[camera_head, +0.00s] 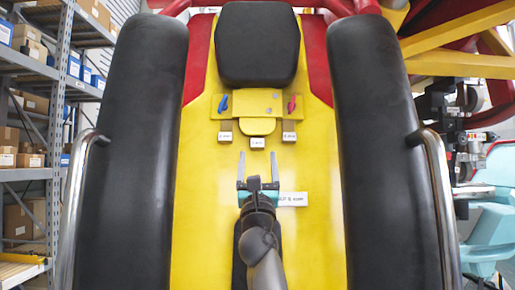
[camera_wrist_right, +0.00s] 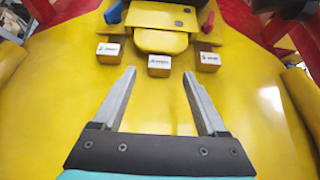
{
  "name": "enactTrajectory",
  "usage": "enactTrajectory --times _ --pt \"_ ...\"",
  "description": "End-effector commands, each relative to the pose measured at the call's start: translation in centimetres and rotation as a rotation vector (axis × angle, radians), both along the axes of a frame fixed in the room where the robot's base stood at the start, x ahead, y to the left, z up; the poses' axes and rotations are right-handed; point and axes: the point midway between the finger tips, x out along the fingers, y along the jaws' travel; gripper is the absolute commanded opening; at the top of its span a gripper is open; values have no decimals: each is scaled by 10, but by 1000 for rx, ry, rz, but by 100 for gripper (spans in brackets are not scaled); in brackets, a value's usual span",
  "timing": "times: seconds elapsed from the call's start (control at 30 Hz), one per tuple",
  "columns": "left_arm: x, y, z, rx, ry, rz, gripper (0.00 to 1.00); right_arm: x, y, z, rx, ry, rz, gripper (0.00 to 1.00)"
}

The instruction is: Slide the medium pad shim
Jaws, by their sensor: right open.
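Three small blocks with white labels stand in a row on the yellow seat panel, below a yellow bracket. The middle block (camera_head: 257,144) is likely the medium pad shim, but its label is too small to read surely. It also shows in the right wrist view (camera_wrist_right: 159,70). The left block (camera_head: 225,137) and right block (camera_head: 289,137) flank it. My right gripper (camera_head: 257,168) is open and empty, its fingertips just short of the middle block, one to each side of its line. It also shows in the right wrist view (camera_wrist_right: 160,78). My left gripper is out of view.
The yellow bracket (camera_head: 235,104) carries a blue lever (camera_head: 223,103) and a red lever (camera_head: 291,104). Black padded bars (camera_head: 136,150) rise on both sides. The yellow panel between them is mostly clear.

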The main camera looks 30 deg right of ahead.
Motion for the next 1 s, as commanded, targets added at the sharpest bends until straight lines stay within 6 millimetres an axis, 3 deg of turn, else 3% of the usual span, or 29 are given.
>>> enactTrajectory --times 0.33,0.77,1.0 --pt "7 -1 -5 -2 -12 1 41 23 -14 26 -1 0 1 75" --pt "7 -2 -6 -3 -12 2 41 27 -16 31 -1 0 1 75" --pt "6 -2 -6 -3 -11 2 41 27 -16 31 -1 0 1 51"
